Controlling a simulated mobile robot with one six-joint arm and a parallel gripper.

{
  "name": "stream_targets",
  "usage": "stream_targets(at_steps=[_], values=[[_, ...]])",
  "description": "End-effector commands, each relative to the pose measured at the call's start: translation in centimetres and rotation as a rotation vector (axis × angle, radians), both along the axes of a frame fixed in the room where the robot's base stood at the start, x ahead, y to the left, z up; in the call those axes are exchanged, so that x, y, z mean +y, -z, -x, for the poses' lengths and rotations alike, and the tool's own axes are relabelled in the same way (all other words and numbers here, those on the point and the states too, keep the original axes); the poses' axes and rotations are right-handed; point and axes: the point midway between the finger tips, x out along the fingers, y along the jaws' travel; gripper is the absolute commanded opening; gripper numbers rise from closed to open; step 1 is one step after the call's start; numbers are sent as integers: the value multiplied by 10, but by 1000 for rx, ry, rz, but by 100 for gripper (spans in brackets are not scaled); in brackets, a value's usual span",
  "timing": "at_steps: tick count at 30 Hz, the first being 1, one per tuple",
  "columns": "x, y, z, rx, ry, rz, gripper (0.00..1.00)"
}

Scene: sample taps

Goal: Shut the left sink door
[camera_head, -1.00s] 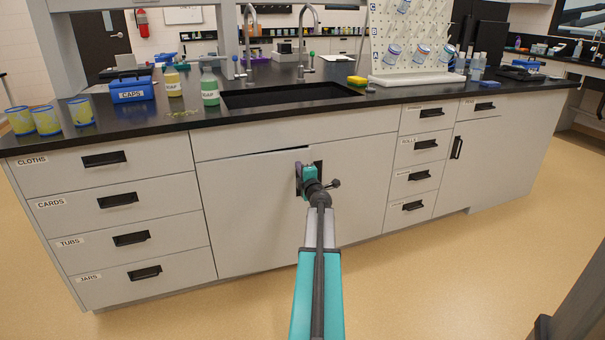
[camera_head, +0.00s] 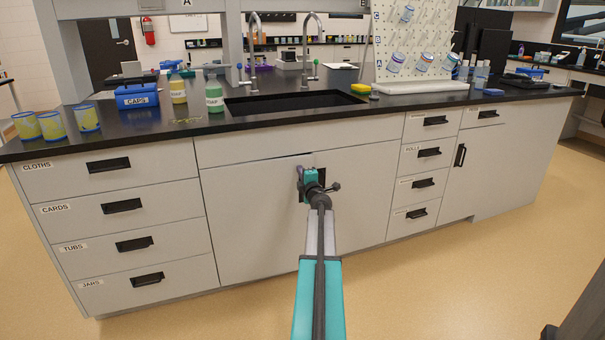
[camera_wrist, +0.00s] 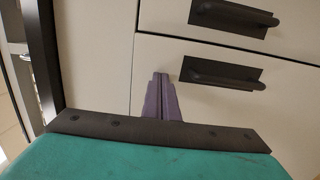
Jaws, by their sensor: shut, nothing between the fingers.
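The left sink door (camera_head: 252,222) is a light grey panel under the sink. A thin dark gap along its top edge widens toward its right side, so it looks slightly ajar. My gripper (camera_head: 300,172) is at the door's upper right corner, partly hidden by my wrist. In the wrist view its purple fingers (camera_wrist: 160,78) are shut and empty, against or very close to the left door's face, beside its black handle (camera_wrist: 222,73). Contact cannot be told for sure. The right sink door (camera_head: 355,195) looks flush, and its handle (camera_wrist: 234,16) shows in the wrist view.
Drawers (camera_head: 115,205) with black handles stand left of the sink doors, and narrower drawers (camera_head: 422,183) stand right. The black worktop (camera_head: 150,122) overhangs above, with a sink (camera_head: 290,102), bottles and cups. The tan floor (camera_head: 450,275) in front is clear.

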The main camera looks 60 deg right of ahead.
Motion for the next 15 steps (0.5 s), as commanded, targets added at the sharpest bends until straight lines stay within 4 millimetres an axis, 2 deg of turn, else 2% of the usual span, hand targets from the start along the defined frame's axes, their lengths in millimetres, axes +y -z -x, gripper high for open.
stream_targets(at_steps=[6, 15], values=[[-17, -1, -16, -1, 1, -2, 0], [-24, -2, -25, -1, 3, 1, 0]])
